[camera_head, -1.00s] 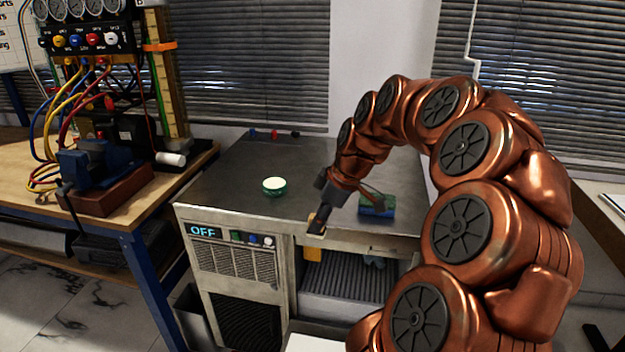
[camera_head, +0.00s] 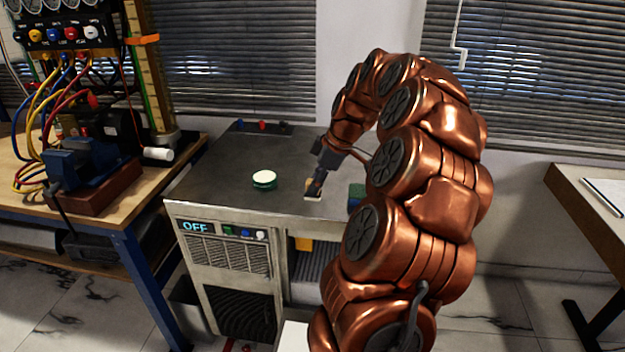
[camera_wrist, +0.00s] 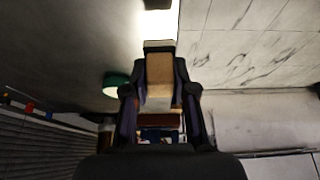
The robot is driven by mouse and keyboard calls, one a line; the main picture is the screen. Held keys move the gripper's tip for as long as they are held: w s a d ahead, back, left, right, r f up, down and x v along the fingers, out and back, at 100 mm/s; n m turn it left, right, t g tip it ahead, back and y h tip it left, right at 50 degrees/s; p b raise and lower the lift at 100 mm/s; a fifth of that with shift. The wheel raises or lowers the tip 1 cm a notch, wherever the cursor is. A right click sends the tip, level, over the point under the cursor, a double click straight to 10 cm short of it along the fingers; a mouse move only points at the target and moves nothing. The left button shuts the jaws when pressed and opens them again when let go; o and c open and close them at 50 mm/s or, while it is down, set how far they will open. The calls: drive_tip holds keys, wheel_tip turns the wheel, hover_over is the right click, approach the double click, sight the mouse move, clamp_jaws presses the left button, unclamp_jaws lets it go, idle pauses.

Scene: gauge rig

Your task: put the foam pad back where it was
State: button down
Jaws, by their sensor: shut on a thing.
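The foam pad (camera_head: 313,196) is a small tan block at the tip of my gripper (camera_head: 316,186). In the wrist view the tan pad (camera_wrist: 160,72) sits between the two dark fingers of my gripper (camera_wrist: 160,98), which are shut on it. In the head view the pad is over the front part of the dark bench top (camera_head: 225,165), right of a round green tin. I cannot tell whether the pad touches the surface.
The green tin with a pale top (camera_head: 264,179) stands left of my gripper. A green-and-blue block (camera_head: 356,194) is partly hidden by my arm. A cabinet front with an OFF display (camera_head: 197,227) is below. The bench top's back left is clear.

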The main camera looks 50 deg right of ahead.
drive_tip(key=shift+w+d+f+p, duration=0.15)
drive_tip(key=shift+w+d+p, duration=0.1)
drive_tip(key=shift+w+d, duration=1.05)
drive_tip(key=shift+w+d+f+p, duration=0.15)
drive_tip(key=shift+w+d+p, duration=0.1)
drive_tip(key=shift+w+d, duration=1.05)
drive_tip(key=shift+s+p+x, duration=0.2)
drive_tip(key=shift+x, duration=0.65)
drive_tip(key=shift+s+p+x, duration=0.15)
drive_tip(key=shift+x, duration=0.75)
drive_tip(key=shift+d+f, duration=0.15)
drive_tip(key=shift+f, duration=0.1)
drive_tip(key=shift+f, duration=0.15)
drive_tip(key=c, duration=0.9)
unclamp_jaws()
drive_tip(key=shift+c, duration=0.2)
drive_tip(key=shift+r, duration=0.35)
drive_tip(key=b+v, duration=0.1)
drive_tip(key=v, duration=1.1)
